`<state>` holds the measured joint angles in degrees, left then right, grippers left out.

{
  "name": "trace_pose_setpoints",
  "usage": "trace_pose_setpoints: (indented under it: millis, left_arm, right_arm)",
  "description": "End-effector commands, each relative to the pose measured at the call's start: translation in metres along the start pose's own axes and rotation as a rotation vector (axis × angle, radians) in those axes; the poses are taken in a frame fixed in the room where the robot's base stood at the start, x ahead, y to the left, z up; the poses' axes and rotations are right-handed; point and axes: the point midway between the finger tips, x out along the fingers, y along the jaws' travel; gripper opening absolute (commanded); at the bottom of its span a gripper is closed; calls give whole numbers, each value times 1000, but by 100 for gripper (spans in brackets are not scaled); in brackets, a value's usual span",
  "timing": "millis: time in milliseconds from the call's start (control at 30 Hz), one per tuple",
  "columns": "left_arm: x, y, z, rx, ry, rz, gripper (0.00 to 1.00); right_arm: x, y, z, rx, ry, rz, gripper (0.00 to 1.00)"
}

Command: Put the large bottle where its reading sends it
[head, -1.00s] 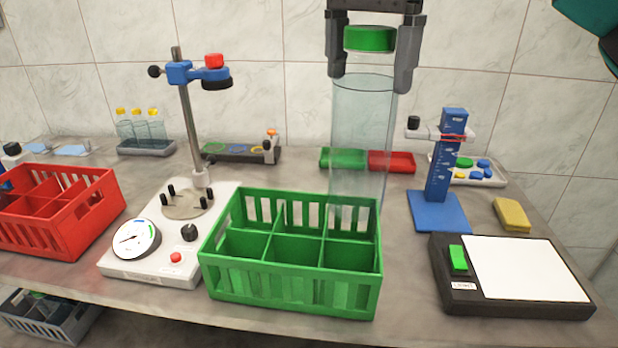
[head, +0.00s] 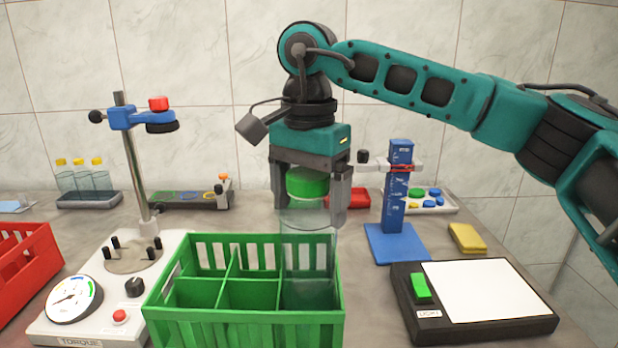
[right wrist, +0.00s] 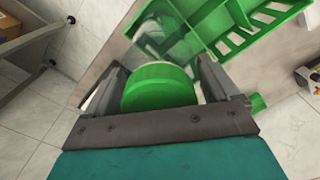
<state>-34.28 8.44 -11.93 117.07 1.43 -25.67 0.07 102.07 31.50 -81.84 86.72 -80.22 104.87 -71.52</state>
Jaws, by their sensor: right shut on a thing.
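The large bottle (head: 307,218) is clear, with a green cap (head: 307,182). My right gripper (head: 311,200) is shut on it near the cap and holds it upright. The bottle's lower part reaches into the back right compartment of the green crate (head: 245,331); whether its base touches the floor there I cannot tell. In the right wrist view the cap (right wrist: 158,86) sits between the two fingers, with part of the crate (right wrist: 235,38) beyond. The torque tester (head: 90,318) with its dial stands left of the crate. My left gripper is not in view.
A red crate (head: 28,265) stands at the far left. A black-edged pad with a white top (head: 485,290) and a blue height gauge (head: 397,200) stand on the right. Small yellow-capped bottles (head: 78,178) stand at the back left. The crate's other compartments look empty.

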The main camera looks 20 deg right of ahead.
Motion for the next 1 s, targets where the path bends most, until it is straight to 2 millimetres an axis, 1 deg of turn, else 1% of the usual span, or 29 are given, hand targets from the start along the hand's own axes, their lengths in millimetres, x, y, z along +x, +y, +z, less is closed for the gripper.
trace_pose_setpoints:
  millis: [67,300,400,500,767,900,933,1000]
  left_arm:
    - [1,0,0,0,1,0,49]
    - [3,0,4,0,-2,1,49]
    - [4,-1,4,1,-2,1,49]
    - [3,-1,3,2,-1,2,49]
    - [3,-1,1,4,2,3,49]
    - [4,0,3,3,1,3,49]
    - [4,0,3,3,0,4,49]
    - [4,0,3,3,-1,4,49]
  right_arm:
    - [3,0,0,0,1,-5,3]
    - [40,0,0,0,0,-4,3]
    - [50,0,0,0,1,-5,3]
    - [54,-1,0,0,1,-7,3]
    - [55,-1,0,0,1,-7,3]
    - [58,-1,0,0,1,-6,3]
    - [60,0,0,0,0,-1,90]
    - [60,0,0,0,0,-1,97]
